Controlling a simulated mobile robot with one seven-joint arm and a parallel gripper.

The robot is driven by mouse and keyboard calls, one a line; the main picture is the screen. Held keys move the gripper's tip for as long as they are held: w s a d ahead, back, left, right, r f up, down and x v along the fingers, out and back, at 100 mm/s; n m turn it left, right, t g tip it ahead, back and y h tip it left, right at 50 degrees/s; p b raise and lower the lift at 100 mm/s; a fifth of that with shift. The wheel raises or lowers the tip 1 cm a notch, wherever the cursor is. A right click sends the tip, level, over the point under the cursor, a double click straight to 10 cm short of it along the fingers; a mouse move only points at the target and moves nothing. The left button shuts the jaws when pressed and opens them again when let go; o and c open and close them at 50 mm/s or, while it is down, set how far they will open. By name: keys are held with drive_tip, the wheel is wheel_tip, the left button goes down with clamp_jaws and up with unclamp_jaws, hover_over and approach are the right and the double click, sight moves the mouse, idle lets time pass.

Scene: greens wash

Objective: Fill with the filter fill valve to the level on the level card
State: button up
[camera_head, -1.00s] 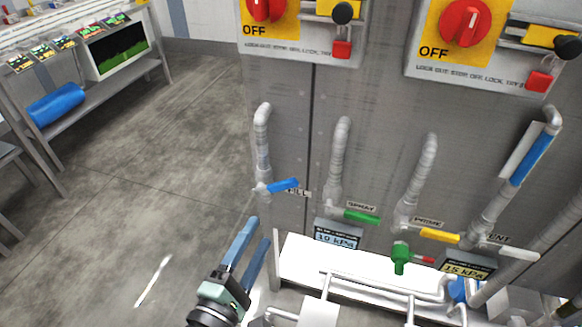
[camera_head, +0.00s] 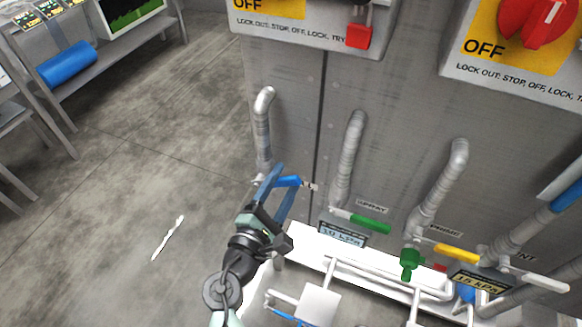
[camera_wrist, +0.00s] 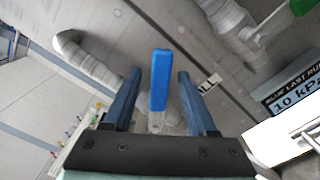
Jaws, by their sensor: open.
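The fill valve's blue lever (camera_head: 289,182) sits on the leftmost grey pipe (camera_head: 263,130) of the steel cabinet, in front of its partly covered label. My gripper (camera_head: 281,178) is open at the lever. In the wrist view the blue lever (camera_wrist: 160,80) stands between the two blue fingers of my gripper (camera_wrist: 160,88), with a gap on each side. I cannot see the level card or a liquid level for certain.
To the right are a green spray lever (camera_head: 370,225), a yellow prime lever (camera_head: 457,253) and a white vent lever (camera_head: 545,282). A 10 kPa display (camera_head: 342,234) hangs close by. White pipework lies below; open floor is at left.

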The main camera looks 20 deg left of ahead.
drive_tip(key=shift+w+d, duration=0.1)
drive_tip(key=shift+w, duration=1.9)
clamp_jaws()
